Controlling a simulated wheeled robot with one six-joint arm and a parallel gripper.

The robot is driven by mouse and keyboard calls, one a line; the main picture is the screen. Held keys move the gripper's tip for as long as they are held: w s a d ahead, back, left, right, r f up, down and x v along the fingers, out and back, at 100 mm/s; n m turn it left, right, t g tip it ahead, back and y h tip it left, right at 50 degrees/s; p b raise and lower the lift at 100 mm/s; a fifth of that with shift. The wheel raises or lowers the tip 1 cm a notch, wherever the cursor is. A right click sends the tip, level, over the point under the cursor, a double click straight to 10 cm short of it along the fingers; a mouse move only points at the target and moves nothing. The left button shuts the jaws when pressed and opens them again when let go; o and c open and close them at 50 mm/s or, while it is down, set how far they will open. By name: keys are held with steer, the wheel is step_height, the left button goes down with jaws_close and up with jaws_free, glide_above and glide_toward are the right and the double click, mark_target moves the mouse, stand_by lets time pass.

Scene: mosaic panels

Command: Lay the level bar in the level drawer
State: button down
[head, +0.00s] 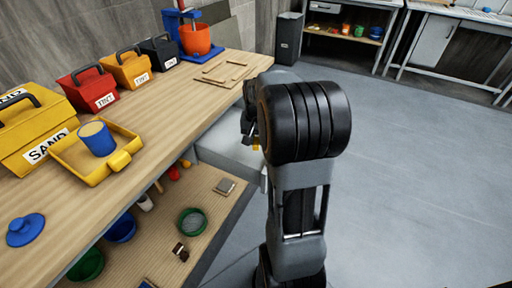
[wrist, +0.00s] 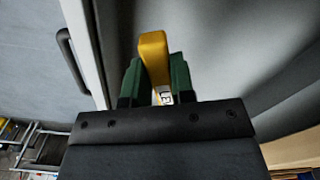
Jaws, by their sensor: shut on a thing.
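My gripper (wrist: 156,78) is shut on the level bar (wrist: 153,48), a yellow bar with a small white label near its base, held between two green finger pads. In the head view my arm hides most of the gripper, and only a small yellow bit of the bar (head: 256,147) shows beside it. The level drawer (head: 228,156) is pulled out from under the bench, light grey, below the gripper. In the wrist view the drawer's pale edge (wrist: 88,45) and dark handle (wrist: 70,62) are at left, with the grey interior (wrist: 225,45) behind and right of the bar.
The wooden bench (head: 150,125) carries a yellow sand box (head: 35,130), a yellow tray (head: 95,175) with a blue cup, red, yellow and black boxes, an orange bucket (head: 195,40) and flat wooden pieces. A lower shelf (head: 215,215) holds bowls. Grey floor is free at right.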

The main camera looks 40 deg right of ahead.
steer(key=w+d+f, duration=0.1)
steer(key=f, duration=0.1)
steer(key=w+d+f, duration=0.1)
steer(key=f, duration=0.1)
steer(key=w+d+f+b, duration=0.1)
steer(key=w+f, duration=0.1)
steer(key=shift+d+f, duration=0.1)
steer(key=shift+d, duration=0.25)
steer(key=shift+f, duration=1.45)
steer(key=shift+f, duration=0.1)
steer(key=c, duration=1)
jaws_free()
steer(key=shift+s+b, duration=0.1)
steer(key=shift+b, duration=0.2)
steer(key=shift+o, duration=0.2)
